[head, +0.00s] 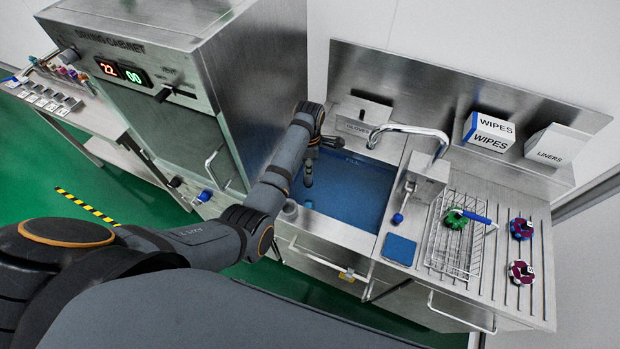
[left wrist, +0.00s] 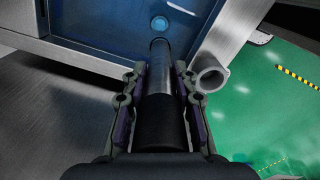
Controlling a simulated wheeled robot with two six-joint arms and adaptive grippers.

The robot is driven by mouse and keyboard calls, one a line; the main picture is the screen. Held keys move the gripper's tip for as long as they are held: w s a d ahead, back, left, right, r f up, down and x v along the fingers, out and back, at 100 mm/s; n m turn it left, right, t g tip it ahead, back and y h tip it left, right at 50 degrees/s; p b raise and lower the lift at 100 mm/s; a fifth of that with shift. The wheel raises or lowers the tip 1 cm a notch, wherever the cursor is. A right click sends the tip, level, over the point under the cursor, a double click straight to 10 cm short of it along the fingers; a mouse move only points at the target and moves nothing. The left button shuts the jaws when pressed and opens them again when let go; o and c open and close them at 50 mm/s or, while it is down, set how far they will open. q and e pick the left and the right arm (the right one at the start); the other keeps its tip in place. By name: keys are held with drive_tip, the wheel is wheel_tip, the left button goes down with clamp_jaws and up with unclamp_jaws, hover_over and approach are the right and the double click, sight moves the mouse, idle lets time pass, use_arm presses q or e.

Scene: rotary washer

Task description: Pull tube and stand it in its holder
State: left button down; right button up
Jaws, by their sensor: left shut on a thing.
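My left gripper (head: 309,160) reaches over the left side of the blue-floored sink basin (head: 350,192). In the left wrist view its fingers (left wrist: 160,85) are shut on a dark grey tube (left wrist: 168,72) with a black near end. The tube points away toward a round pale drain (left wrist: 159,23) in the basin floor; I cannot tell how far its tip is above it. A grey ring-like holder (left wrist: 210,77) is fixed at the basin's edge, to the right of the tube, and looks empty. It shows in the head view as a short grey cup (head: 289,209). My right gripper is out of view.
A curved tap (head: 420,132) stands right of the basin. A wire rack (head: 453,245) holds a green part, with knobbed parts (head: 521,228) beside it. A tall steel drying cabinet (head: 165,105) stands close on the left. The basin's middle is clear.

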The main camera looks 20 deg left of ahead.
use_arm(q)
drive_tip(key=shift+w+a+r, duration=0.15)
drive_tip(key=shift+w+r, duration=0.05)
drive_tip(key=shift+r, duration=0.85)
drive_tip(key=shift+s+r, duration=0.15)
drive_tip(key=shift+r, duration=2.9)
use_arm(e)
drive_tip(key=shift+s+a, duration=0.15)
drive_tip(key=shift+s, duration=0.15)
